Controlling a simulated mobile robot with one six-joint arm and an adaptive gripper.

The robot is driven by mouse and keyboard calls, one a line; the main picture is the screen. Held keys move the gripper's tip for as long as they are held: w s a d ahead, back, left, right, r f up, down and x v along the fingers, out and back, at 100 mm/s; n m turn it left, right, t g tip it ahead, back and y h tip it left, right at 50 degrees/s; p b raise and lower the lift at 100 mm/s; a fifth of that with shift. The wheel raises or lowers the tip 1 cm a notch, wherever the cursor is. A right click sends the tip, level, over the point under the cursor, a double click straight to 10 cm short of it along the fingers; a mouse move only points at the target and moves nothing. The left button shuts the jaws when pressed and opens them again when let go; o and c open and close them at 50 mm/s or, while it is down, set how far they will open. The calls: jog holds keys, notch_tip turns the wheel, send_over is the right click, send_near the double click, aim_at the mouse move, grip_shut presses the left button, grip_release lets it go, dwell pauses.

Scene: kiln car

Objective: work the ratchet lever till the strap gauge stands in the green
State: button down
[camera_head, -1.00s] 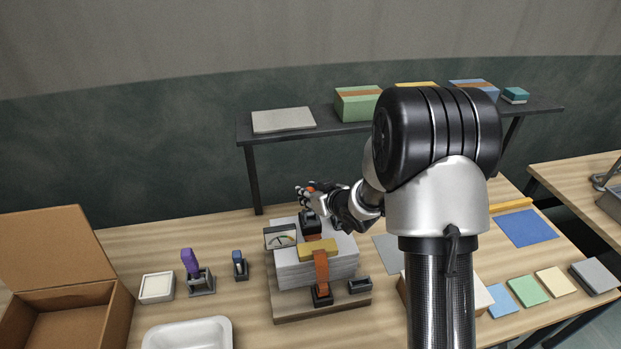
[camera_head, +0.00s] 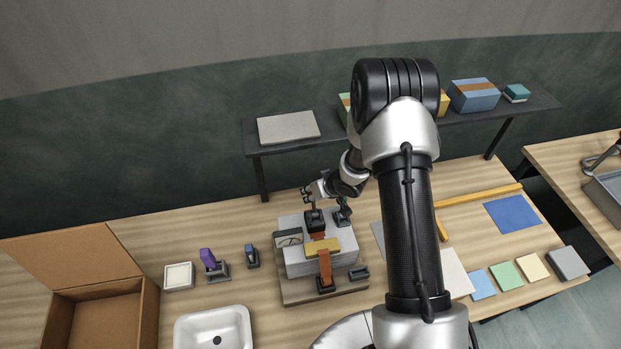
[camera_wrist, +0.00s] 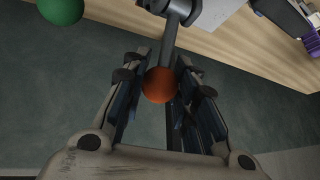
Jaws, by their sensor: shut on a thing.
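The ratchet (camera_head: 315,221) is a black block on top of a strapped stack of grey-white sheets (camera_head: 305,264). Its grey lever (camera_wrist: 174,38) ends in an orange ball knob (camera_wrist: 160,85), seen in the wrist view. My gripper (camera_head: 308,193) is above the ratchet, its fingers (camera_wrist: 160,72) shut around the knob. The lever stands roughly upright in the head view. The strap gauge (camera_head: 288,238) has a pale face at the stack's left; its needle is too small to read. An orange strap (camera_head: 325,266) runs over a yellow block (camera_head: 322,247).
A second black fitting (camera_head: 343,216) with a green knob (camera_wrist: 62,10) stands close right of the ratchet. A shelf (camera_head: 380,128) with boxes stands behind. A white basin (camera_head: 240,320), an open carton (camera_head: 148,315) and a purple-handled tool (camera_head: 208,259) are to the left.

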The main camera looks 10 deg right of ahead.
dwell(0.4)
jog(key=c, duration=1.2)
grip_release()
jog(key=shift+c, duration=0.2)
jog(key=v, duration=1.2)
jog(key=shift+w, duration=0.15)
